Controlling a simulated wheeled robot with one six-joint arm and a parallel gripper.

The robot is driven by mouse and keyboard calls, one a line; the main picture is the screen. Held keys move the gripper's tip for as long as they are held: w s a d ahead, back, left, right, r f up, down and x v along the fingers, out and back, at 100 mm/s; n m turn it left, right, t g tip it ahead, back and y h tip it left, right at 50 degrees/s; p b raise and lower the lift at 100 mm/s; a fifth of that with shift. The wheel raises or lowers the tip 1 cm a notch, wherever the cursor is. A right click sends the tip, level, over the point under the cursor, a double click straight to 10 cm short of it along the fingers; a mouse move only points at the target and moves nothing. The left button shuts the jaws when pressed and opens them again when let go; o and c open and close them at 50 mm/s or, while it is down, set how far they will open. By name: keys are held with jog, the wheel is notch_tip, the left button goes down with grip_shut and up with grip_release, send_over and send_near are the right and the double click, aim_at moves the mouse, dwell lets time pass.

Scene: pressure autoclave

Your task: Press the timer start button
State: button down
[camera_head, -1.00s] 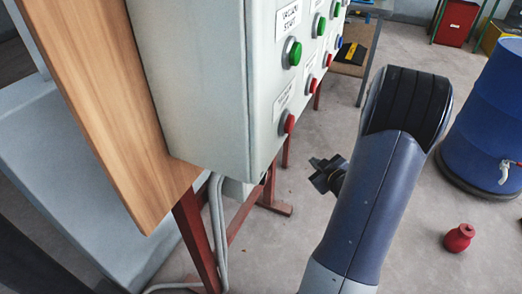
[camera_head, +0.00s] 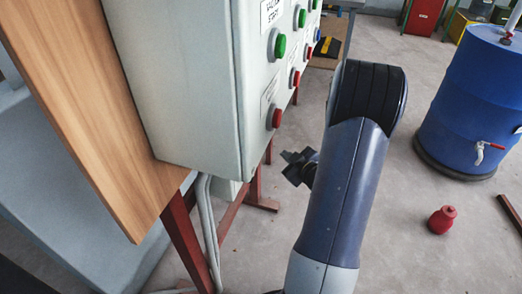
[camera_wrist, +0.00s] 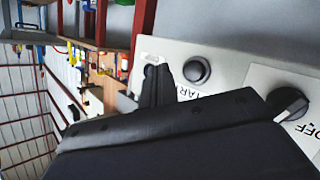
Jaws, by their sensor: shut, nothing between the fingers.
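A pale grey control box (camera_head: 190,95) with rows of buttons stands left of my arm in the head view. Its near column has a green button (camera_head: 280,46) under a label ending in START and a red button (camera_head: 277,118) below. Farther columns show more green, red and blue buttons. I cannot tell which is the timer start. My gripper (camera_head: 298,168) is right of and below the box, apart from it in that view. In the wrist view my gripper (camera_wrist: 158,84) is shut and empty, in front of a panel with a dark round button (camera_wrist: 197,70) and a partly hidden label.
A dark knob (camera_wrist: 289,103) by an OFF label is at the right of the wrist view. A wooden board (camera_head: 95,130) flanks the box on the left. A blue drum (camera_head: 470,100) and a red object (camera_head: 441,220) stand on the floor at right. Floor between is clear.

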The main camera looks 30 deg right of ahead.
jog(key=shift+w+a+b, duration=0.5)
jog(key=shift+w+a, duration=1.15)
jog(key=shift+w, duration=0.2)
jog(key=shift+w, duration=0.1)
dwell(0.6)
jog(key=shift+w+a, duration=0.2)
jog(key=shift+a, duration=0.05)
jog(key=shift+w+a+b, duration=0.3)
jog(key=shift+w+b, duration=0.05)
jog(key=shift+b, duration=0.1)
dwell(0.8)
jog(key=shift+s, duration=0.1)
jog(key=shift+s+d, duration=0.55)
jog(key=shift+s+d+p, duration=0.4)
jog(key=shift+s+d, duration=1.25)
jog(key=shift+s, duration=0.25)
jog(key=shift+w, duration=0.1)
